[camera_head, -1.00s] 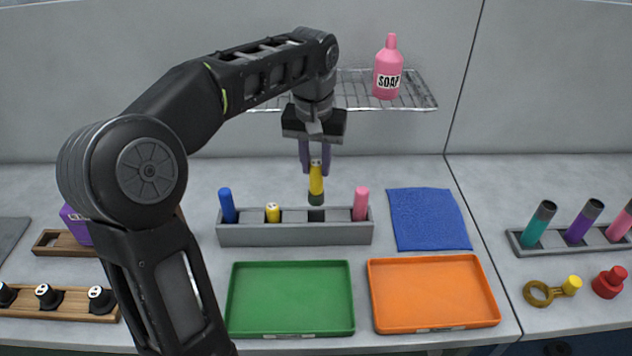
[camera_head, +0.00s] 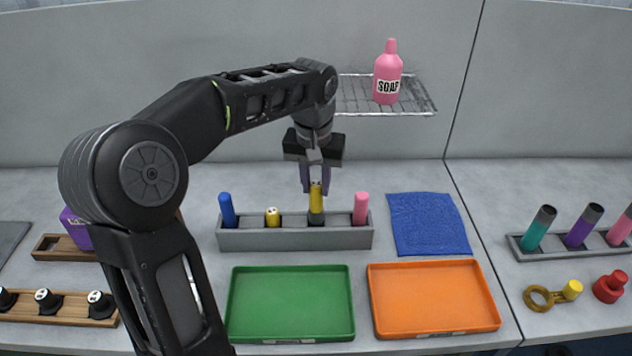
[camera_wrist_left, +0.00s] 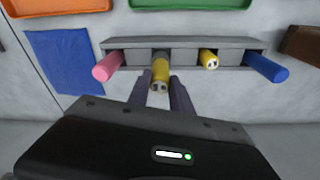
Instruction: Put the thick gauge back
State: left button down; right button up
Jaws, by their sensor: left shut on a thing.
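The gauge also shows between the fingers in the left wrist view (camera_wrist_left: 160,74). A shorter yellow piece (camera_head: 272,217) sits lower in the second slot. A blue gauge (camera_head: 227,209) and a pink gauge (camera_head: 361,208) stand in the end slots. My right gripper is not in view.
A green tray (camera_head: 240,330) and an orange tray (camera_head: 385,326) lie in front of the rack. A blue cloth (camera_head: 430,223) lies to its right. A wire shelf (camera_head: 420,103) with a pink soap bottle (camera_head: 388,75) is behind. Another rack (camera_head: 520,250) stands far right.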

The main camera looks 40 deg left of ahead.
pick_arm(q)
jog(key=shift+f, duration=0.4)
jog(key=c, duration=1.1)
grip_release()
jog(key=shift+c, duration=0.2)
jog(key=shift+r, duration=0.1)
jog(key=shift+r+p, duration=0.45)
jog(key=shift+r, duration=0.7)
jog(key=r, duration=0.5)
jog(key=shift+s+d+r, duration=0.15)
jog(key=shift+s+r, duration=0.1)
jog(key=shift+s, duration=0.05)
jog(key=r+p, duration=0.2)
jog(key=r, duration=0.1)
jog(key=r+p, duration=0.2)
jog(key=shift+s+d+r, duration=0.1)
jog(key=shift+s+d, duration=0.05)
jog(key=shift+s, duration=0.2)
